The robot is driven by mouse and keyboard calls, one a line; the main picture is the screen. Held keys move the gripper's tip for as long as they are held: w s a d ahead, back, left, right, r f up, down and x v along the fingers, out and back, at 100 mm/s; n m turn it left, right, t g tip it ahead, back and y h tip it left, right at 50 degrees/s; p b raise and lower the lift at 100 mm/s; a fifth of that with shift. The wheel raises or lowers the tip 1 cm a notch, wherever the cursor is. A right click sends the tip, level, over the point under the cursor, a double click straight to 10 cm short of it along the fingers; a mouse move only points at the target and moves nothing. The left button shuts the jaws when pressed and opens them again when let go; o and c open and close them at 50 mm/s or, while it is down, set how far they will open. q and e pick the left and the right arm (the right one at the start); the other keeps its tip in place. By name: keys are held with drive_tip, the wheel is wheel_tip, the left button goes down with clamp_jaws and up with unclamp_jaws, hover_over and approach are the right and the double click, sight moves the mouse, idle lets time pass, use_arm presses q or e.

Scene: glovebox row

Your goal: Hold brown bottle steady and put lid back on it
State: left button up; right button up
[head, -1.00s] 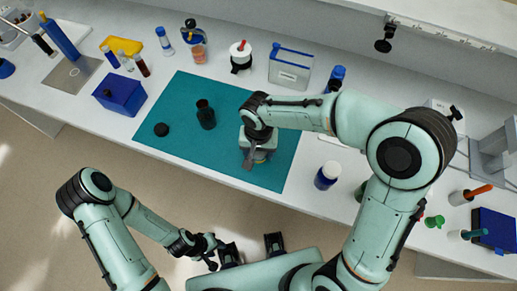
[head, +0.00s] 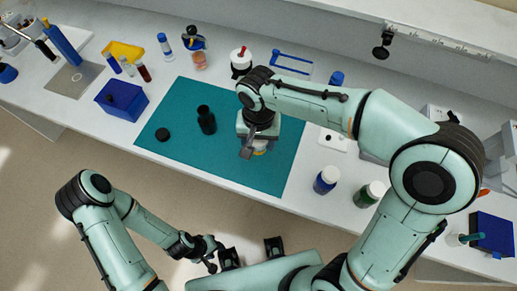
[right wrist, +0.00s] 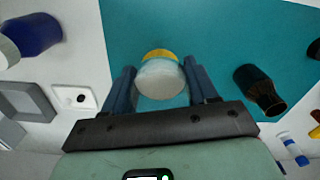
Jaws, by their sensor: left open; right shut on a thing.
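The brown bottle (head: 206,120) stands on the teal mat (head: 185,105), its neck open. It also shows in the right wrist view (right wrist: 258,88), right of the gripper. A round black lid (head: 163,134) lies on the mat left of the bottle, partly cut off in the right wrist view (right wrist: 314,49). My right gripper (head: 250,150) is over the mat, right of the bottle and apart from it. It is shut on a pale round container with a yellow part (right wrist: 160,80). My left gripper (head: 213,259) is open and empty, off the table's front edge.
A blue box (head: 121,99) stands left of the mat. A white container with a red top (head: 241,60) stands behind.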

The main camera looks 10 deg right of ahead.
wheel_tip(320, 180, up, 11)
drive_tip(key=shift+f+p, duration=0.1)
drive_tip(key=shift+p, duration=0.6)
use_arm(q)
drive_tip(key=shift+w+r, duration=0.3)
drive_tip(key=shift+r, duration=0.25)
drive_tip(key=shift+w+r, duration=0.25)
drive_tip(key=shift+r, duration=0.25)
use_arm(e)
drive_tip(key=shift+w+f, duration=0.1)
